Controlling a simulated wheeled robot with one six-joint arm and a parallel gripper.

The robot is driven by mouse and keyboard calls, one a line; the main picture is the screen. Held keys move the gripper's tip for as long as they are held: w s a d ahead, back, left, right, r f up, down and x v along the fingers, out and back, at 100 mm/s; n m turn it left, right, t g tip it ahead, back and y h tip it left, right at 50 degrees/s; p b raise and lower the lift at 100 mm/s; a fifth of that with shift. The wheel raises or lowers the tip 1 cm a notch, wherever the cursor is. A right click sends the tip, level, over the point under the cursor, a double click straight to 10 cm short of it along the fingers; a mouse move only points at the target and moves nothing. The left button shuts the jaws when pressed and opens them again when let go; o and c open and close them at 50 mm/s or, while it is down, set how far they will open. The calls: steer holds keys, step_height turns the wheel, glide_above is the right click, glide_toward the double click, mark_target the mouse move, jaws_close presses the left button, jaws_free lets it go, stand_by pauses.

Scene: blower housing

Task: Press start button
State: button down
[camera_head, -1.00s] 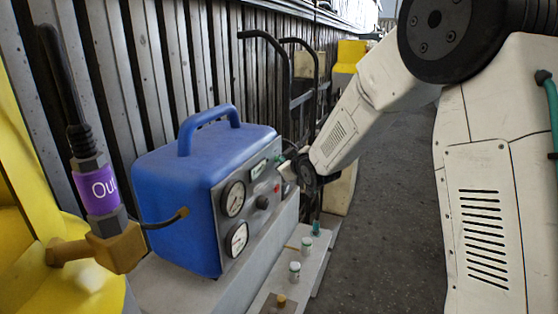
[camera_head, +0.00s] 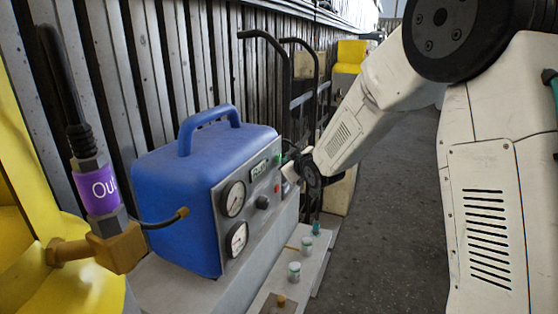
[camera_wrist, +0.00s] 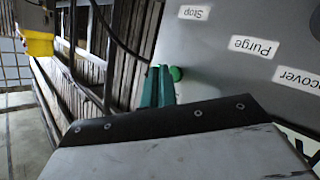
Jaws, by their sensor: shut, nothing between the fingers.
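The blue machine (camera_head: 185,165) stands on a grey ledge, its grey control panel (camera_head: 250,205) facing right. The panel has two round gauges, a small display, a dark knob and a red button (camera_head: 277,188). In the wrist view, a round green button (camera_wrist: 177,73) sits on the panel (camera_wrist: 220,70), near printed labels that read Stop, Purge and Recover, upside down. My gripper (camera_wrist: 157,72) is shut and empty, its green fingertips right beside the green button. I cannot tell whether they touch it. In the head view my wrist hides part of the panel's right end.
A yellow tank with a brass fitting (camera_head: 115,250) and purple "Out" label (camera_head: 97,190) is at the left. A black hand truck (camera_head: 288,85) leans on the ribbed wall behind the machine. Small capped bottles (camera_head: 294,271) stand on the low ledge. The floor at right is clear.

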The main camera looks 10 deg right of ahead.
steer(key=s+d, duration=0.3)
steer(key=d, duration=0.2)
steer(key=shift+s, duration=0.3)
stand_by(0.5)
steer(key=s+d+f+m+g+h, duration=0.2)
steer(key=s+f+g, duration=0.15)
steer(key=s, duration=0.25)
steer(key=s+d+f+m+g+h, duration=0.2)
steer(key=s+f+g, duration=0.15)
steer(key=s, duration=0.35)
steer(key=s+a+r+m+g, duration=0.1)
steer(key=s+r, duration=0.3)
steer(key=s, duration=0.7)
steer(key=s+a+r+m+g, duration=0.1)
steer(key=s+r+g, duration=0.2)
steer(key=s, duration=0.8)
steer(key=s+r+m+g+y, duration=0.1)
steer(key=s+r, duration=0.4)
steer(key=s, duration=0.6)
steer(key=shift+a+r+m+g, duration=0.15)
steer(key=shift+a+m+g, duration=0.15)
steer(key=shift+a+g, duration=0.15)
